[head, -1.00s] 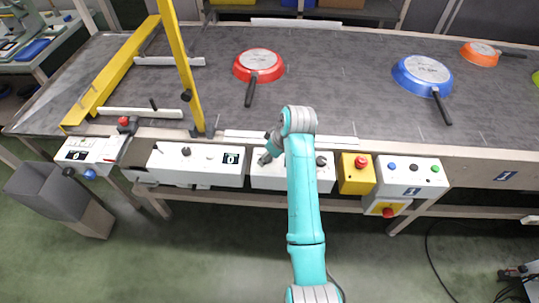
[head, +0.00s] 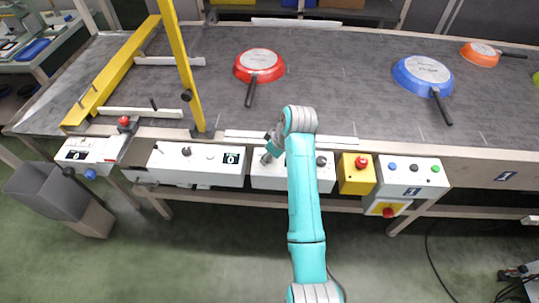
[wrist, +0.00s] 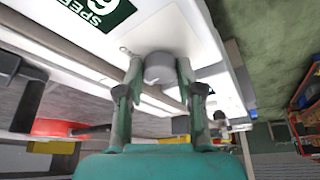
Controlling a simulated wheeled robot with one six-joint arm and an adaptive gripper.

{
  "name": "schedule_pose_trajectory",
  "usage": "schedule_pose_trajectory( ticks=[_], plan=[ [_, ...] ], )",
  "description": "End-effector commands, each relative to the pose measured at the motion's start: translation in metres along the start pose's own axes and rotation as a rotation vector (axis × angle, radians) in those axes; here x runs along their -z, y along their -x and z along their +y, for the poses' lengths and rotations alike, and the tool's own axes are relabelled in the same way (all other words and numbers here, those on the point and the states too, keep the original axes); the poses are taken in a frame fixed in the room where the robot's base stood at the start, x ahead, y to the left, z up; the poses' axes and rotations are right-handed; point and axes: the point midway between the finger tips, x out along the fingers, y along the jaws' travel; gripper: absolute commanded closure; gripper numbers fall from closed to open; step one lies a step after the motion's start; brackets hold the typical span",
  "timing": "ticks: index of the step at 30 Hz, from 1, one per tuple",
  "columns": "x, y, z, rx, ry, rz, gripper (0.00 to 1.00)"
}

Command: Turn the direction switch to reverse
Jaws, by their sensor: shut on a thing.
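A white control box (head: 262,183) is fixed to the front edge of the conveyor, partly hidden by my arm. In the wrist view a round grey knob (wrist: 158,68) stands out from a white box face. My gripper (wrist: 163,80) has one finger on each side of this knob and is shut on it. In the head view my gripper (head: 267,157) is at the left part of the control box, and the knob there is hidden. The knob's pointer and direction markings cannot be read, so its setting cannot be told.
A dark knob (head: 321,161) is at the box's right end. A yellow box with a red button (head: 361,162) and a white button box (head: 412,189) stand further right. Another white box (head: 195,165) is left. Red (head: 259,62) and blue (head: 421,71) pans lie on the belt.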

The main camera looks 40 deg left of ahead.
Motion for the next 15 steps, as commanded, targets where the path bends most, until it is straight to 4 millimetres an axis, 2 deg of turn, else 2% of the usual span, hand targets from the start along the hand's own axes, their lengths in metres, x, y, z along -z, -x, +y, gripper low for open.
schedule_pose_trajectory(
  ticks=[15],
  plan=[
    [0.0008,0.0002,0.0038,0.141,0.339,0.0,0.99]
  ],
)
